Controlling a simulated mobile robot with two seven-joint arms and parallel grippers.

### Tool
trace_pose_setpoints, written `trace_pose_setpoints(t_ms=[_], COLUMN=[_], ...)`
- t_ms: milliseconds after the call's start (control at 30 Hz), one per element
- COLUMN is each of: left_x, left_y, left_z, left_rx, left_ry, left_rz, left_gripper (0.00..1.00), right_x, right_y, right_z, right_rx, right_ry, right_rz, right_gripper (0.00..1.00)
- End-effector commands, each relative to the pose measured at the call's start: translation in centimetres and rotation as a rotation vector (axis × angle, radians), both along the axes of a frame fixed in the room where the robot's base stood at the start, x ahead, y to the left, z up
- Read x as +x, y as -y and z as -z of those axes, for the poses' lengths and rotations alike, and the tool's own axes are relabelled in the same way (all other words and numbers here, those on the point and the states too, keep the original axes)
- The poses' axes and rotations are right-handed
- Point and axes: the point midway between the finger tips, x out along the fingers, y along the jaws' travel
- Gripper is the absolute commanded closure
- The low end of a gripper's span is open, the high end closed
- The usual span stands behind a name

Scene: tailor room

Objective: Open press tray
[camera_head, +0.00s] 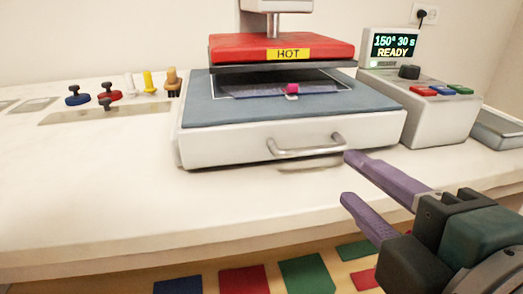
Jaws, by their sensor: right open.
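The press tray (225,149) is the white drawer-like base of the heat press, with a silver bar handle (307,147) on its front. A blue-grey pad (230,113) covers its top, with a dark flat cloth (262,91) and a small pink item (292,88) on it. The red press head (240,47) marked HOT is raised above the pad. My right gripper (345,177) is open and empty, its purple fingers pointing left. It is just right of and in front of the handle, apart from it. My left gripper is not in view.
A control box (432,110) reading 150° 30 s READY stands right of the press. Stamps and spools (108,92) stand at the left on a beige strip. The white table (110,190) is clear in front. Coloured squares (305,274) lie below its edge.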

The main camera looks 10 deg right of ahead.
Motion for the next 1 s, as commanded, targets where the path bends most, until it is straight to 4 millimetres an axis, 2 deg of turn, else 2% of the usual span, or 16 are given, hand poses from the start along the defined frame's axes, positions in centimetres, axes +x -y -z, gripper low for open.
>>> trace_pose_setpoints(t_ms=[33,167,633,800,1000], left_x=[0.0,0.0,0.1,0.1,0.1], left_y=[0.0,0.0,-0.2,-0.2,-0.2], left_z=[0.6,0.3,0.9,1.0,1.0], left_rx=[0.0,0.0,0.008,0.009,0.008], left_ry=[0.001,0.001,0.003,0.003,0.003], left_rz=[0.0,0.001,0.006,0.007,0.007], left_gripper=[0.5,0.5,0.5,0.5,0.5], right_x=[0.1,1.0,8.5,9.6,9.7], right_y=[-0.1,-0.2,-0.4,-0.5,-0.5], right_z=[0.5,0.4,2.1,2.3,2.3], right_rx=[-0.008,-0.013,-0.011,-0.01,-0.009], right_ry=[0.006,0.01,0.007,0.006,0.005], right_rz=[-0.007,-0.012,-0.009,-0.008,-0.009], right_gripper=[0.56,0.56,0.56,0.56,0.56])
